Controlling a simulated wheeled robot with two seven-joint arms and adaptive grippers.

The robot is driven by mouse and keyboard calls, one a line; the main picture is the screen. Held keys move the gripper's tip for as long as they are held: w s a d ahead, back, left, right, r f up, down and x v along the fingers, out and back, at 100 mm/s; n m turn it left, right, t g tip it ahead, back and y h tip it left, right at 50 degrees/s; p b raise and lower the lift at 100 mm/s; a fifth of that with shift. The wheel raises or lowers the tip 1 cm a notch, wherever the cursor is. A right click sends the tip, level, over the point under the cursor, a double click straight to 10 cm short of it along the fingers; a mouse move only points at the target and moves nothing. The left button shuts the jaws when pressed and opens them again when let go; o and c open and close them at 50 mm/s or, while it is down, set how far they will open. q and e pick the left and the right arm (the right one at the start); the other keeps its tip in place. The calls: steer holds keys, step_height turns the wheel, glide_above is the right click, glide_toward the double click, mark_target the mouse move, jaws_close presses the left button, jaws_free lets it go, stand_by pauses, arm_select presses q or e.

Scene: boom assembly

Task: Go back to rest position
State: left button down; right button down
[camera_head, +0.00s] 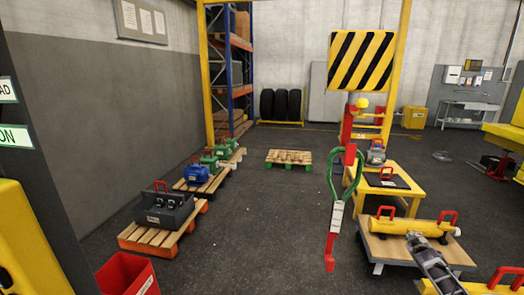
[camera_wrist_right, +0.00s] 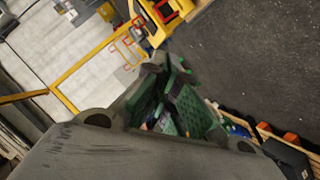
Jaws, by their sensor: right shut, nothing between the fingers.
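My right gripper (camera_head: 413,240) comes in from the lower right of the head view, pointing up and to the left. It overlaps the near side of a yellow cylinder (camera_head: 390,226) with red handles; I cannot tell the gap between them. In the right wrist view, the dark fingers with green pads of this gripper (camera_wrist_right: 172,75) are together, with nothing seen held. My left gripper is not in view.
The cylinder lies on a wooden-topped stand (camera_head: 389,250). A red hook with a green sling (camera_head: 332,175) hangs left of it. Pallets with parts line the left wall, including a dark block (camera_head: 165,213). A red bin (camera_head: 128,275) stands lower left. The middle floor is clear.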

steer(key=s+a+f+g+y, duration=0.1)
steer(key=s+a+f, duration=0.3)
steer(key=f, duration=0.4)
steer(key=s+a+f+g, duration=0.1)
steer(key=s+a+f, duration=0.25)
steer(key=f, duration=0.35)
steer(key=s+a+f+g+y, duration=0.1)
steer(key=s+a+f, duration=0.25)
steer(key=f, duration=0.45)
steer(key=s+a+f+g+y, duration=0.2)
steer(key=s+a+f+g, duration=0.1)
steer(key=s+a+f, duration=1.25)
steer(key=s+a+f+g, duration=0.1)
steer(key=s+a+f, duration=0.4)
steer(key=s, duration=0.9)
steer(key=s+a+f+g+y, duration=0.1)
steer(key=s+a+f, duration=0.4)
steer(key=s, duration=0.9)
steer(key=s+a+f+g+y, duration=0.1)
steer(key=s+a+f, duration=0.4)
steer(key=s, duration=0.8)
steer(key=shift+s+a+g+b, duration=0.35)
steer(key=shift+s+a+g, duration=0.05)
steer(key=shift+a+g, duration=0.45)
